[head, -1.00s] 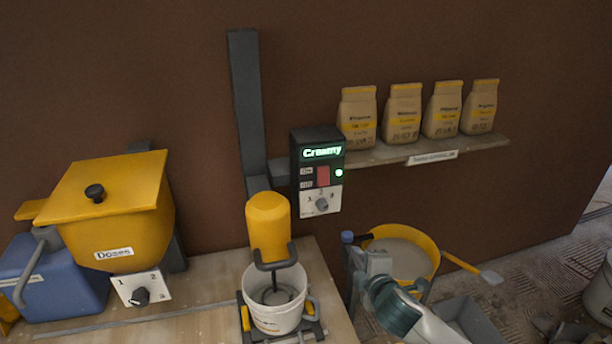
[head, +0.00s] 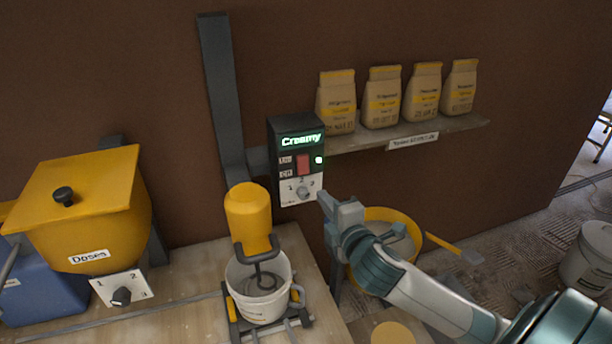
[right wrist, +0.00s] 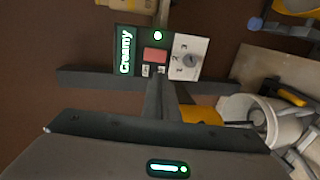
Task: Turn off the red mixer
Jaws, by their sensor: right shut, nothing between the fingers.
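The mixer (head: 248,215) has a yellow motor head, not a red one, on a dark post, with its whisk in a white bucket (head: 262,300). Its black control box (head: 296,150) shows a lit green "Creamy" display, a red rocker switch (head: 304,164), a lit green lamp and a grey dial (head: 303,191). The switch also shows in the right wrist view (right wrist: 154,55). My right gripper (head: 324,202) is shut and empty, just below and right of the box in the head view. Whether it touches the box I cannot tell. My left gripper is out of view.
A shelf (head: 440,128) with several paper bags is right of the box. A yellow tub (head: 388,214) stands behind my right arm. A yellow hopper (head: 85,205) marked "Doses" is at left. A white bucket (head: 590,255) stands on the floor at far right.

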